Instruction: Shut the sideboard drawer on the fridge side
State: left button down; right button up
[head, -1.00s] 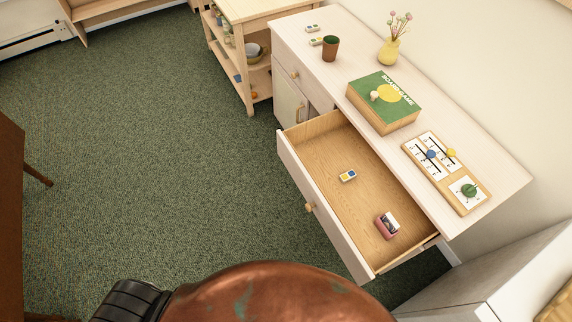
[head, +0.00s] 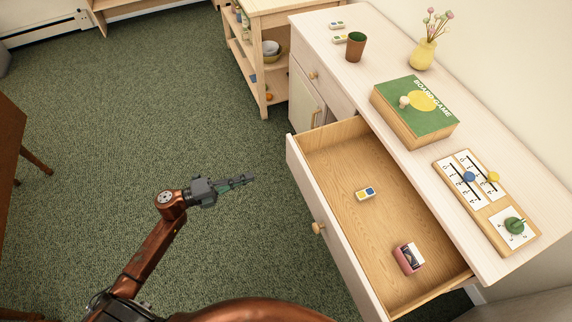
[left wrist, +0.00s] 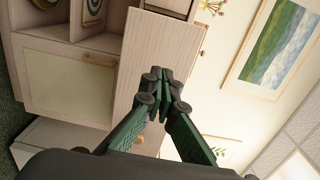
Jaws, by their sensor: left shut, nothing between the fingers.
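The sideboard (head: 420,150) has one drawer pulled far out at its near end. This drawer's front (head: 340,250) has a round wooden knob (head: 318,229). Inside lie a small yellow-and-blue box (head: 366,194) and a pink box with a dark picture (head: 408,258). My left gripper (head: 251,179) is over the carpet, left of the drawer front and apart from it, pointing toward it. Its fingers are together and empty; they also show closed in the left wrist view (left wrist: 162,78), against a pale wood panel. My right gripper is not in view.
On the sideboard top are a board game box (head: 425,108), a brown cup (head: 356,47), a yellow vase (head: 423,54) and a number board (head: 485,200). An open-shelved unit (head: 262,60) stands beyond. Green carpet left of the drawer is clear. A brown table (head: 10,140) is at far left.

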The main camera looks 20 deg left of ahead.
aim_at(293, 162)
pick_arm(q)
jog(key=b+x, duration=0.3)
jog(key=x, duration=0.9)
jog(key=shift+w+d+f, duration=0.15)
jog(key=shift+w, duration=0.1)
jog(key=shift+w+d, duration=0.3)
jog(key=shift+d, duration=0.05)
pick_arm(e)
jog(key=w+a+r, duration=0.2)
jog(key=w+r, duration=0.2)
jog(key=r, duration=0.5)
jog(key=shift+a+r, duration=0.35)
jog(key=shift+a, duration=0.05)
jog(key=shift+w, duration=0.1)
pick_arm(q)
jog(key=shift+w, duration=0.1)
